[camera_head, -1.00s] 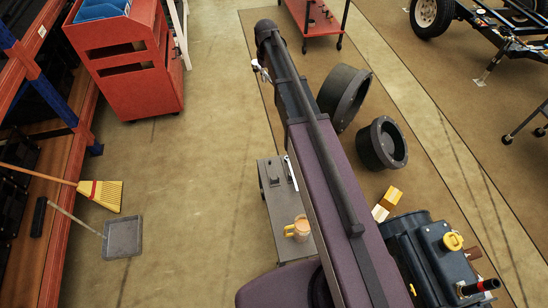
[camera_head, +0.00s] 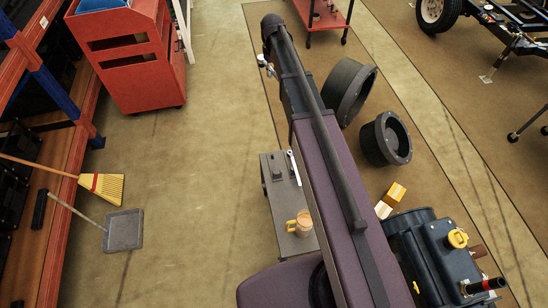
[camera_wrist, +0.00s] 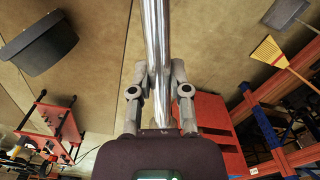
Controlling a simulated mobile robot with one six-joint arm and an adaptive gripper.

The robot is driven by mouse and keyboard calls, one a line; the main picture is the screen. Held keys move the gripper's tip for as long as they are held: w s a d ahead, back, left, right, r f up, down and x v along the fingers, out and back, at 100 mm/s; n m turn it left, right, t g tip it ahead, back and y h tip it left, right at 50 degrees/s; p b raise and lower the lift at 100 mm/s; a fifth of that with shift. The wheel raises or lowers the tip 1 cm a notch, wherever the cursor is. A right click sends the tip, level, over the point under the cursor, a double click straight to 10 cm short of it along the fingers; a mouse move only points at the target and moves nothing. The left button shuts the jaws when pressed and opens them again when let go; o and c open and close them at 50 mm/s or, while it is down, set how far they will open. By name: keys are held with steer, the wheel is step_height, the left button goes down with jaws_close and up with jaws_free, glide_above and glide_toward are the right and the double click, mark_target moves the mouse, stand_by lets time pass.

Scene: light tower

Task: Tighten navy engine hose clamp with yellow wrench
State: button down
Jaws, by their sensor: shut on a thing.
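A navy engine (camera_head: 412,250) with a yellow cap stands at the lower right of the head view. A dark hose end with a red band (camera_head: 485,286) sticks out at its right. I cannot make out a clamp. In the wrist view my gripper (camera_wrist: 159,78) is shut on a shiny metal shaft (camera_wrist: 156,28), which runs up out of the frame. No yellow shows on the visible part, so I cannot tell if it is the yellow wrench. In the head view my gripper (camera_head: 265,66) is small, at the arm's far end, far from the engine.
A red cabinet (camera_head: 135,60), shelving and broom (camera_head: 108,187) are left.

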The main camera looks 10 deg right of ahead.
steer(key=s+f+m+b, duration=0.2)
steer(key=f+b, duration=2.2)
steer(key=s+f+m+g+b, duration=0.1)
steer(key=s+f+m+b, duration=0.1)
steer(key=f+b, duration=2.2)
steer(key=shift+s+f, duration=0.35)
steer(key=shift+f, duration=0.2)
steer(key=shift+d, duration=0.1)
steer(key=shift+f+b, duration=3)
steer(key=shift+b, duration=0.15)
steer(key=shift+f, duration=0.2)
steer(key=shift+f+b, duration=0.35)
steer(key=shift+b, duration=0.2)
steer(key=shift+f+b, duration=0.9)
steer(key=c, duration=0.5)
jaws_free()
steer(key=shift+r, duration=0.1)
